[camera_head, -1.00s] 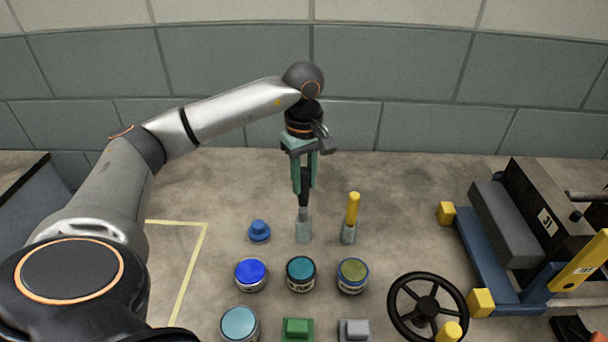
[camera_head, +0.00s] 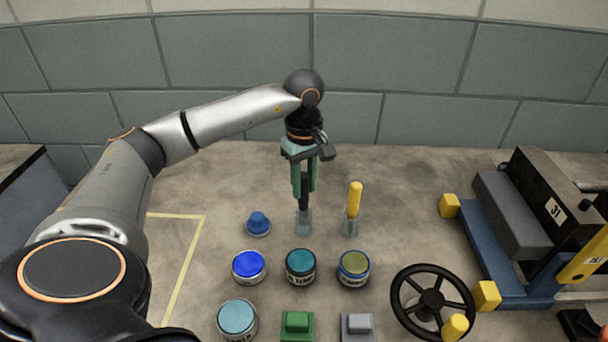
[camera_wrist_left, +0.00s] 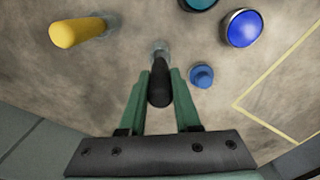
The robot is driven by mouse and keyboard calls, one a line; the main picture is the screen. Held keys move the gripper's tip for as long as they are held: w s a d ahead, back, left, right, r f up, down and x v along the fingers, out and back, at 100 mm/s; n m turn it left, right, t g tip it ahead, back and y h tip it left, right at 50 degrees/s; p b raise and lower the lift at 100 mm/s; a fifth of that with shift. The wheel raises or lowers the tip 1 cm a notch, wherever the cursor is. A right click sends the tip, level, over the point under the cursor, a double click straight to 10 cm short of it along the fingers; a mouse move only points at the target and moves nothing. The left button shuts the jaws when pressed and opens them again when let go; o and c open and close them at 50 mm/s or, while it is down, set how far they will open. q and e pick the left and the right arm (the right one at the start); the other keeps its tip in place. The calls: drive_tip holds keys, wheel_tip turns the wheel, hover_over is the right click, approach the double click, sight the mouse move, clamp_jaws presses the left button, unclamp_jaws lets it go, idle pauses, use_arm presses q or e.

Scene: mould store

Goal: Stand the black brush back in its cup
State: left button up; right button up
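The black brush (camera_head: 304,190) is upright between the green fingers of my left gripper (camera_head: 304,190), which is shut on its handle. The brush's lower end reaches down into a small clear cup (camera_head: 304,224); how deep it sits is hard to tell. In the left wrist view, the black handle (camera_wrist_left: 159,92) stands between my fingertips (camera_wrist_left: 160,72), and the cup (camera_wrist_left: 160,50) shows just beyond it, partly hidden. My right gripper is not in view.
A yellow-handled brush (camera_head: 355,198) stands in another clear cup (camera_head: 351,225) to the right. A blue knobbed object (camera_head: 258,223) is to the left. Several paint pots, such as the teal one (camera_head: 301,266), stand in front. A black handwheel (camera_head: 432,300) is at the front right.

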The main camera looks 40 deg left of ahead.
use_arm(q)
drive_tip(key=o, duration=0.5)
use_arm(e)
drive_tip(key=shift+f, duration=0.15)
use_arm(q)
drive_tip(key=shift+o, duration=0.2)
drive_tip(key=shift+r, duration=0.1)
wheel_tip(320, 180, up, 12)
drive_tip(key=shift+f+p, duration=0.15)
drive_tip(key=shift+p, duration=1)
drive_tip(key=shift+r, duration=0.3)
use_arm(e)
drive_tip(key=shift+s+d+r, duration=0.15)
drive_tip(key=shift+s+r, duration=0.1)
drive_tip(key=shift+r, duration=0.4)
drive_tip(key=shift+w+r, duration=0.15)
